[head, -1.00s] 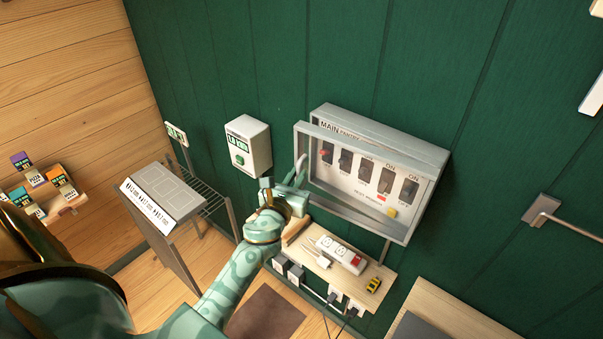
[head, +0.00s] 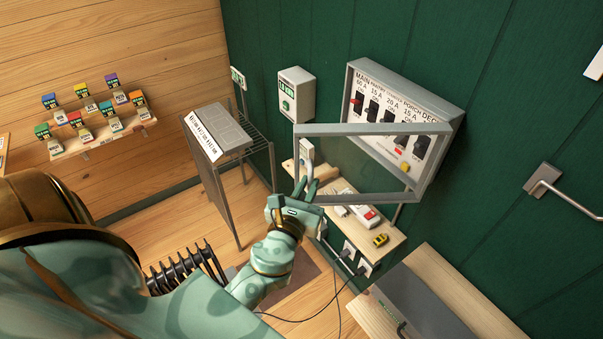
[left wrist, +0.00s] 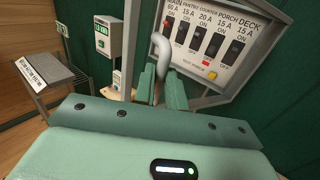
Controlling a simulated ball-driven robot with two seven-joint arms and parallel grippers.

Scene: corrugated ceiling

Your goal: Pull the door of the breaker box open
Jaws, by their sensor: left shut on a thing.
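The breaker box (head: 440,103) is a grey box on the green wall, with a row of black breakers and one red switch inside. Its door (head: 372,129), a grey frame with a clear pane, stands swung well out from the box, hinged on the right. My left gripper (head: 304,188) is shut on the pale curved door handle (head: 307,152) at the door's free left edge. In the left wrist view the handle (left wrist: 161,48) rises between the two green fingers (left wrist: 162,88). My right gripper is not in view.
A white box with a green button (head: 296,95) is on the wall left of the breaker box. A wire rack stand (head: 225,150) stands left; a wooden bench (head: 390,310) is lower right.

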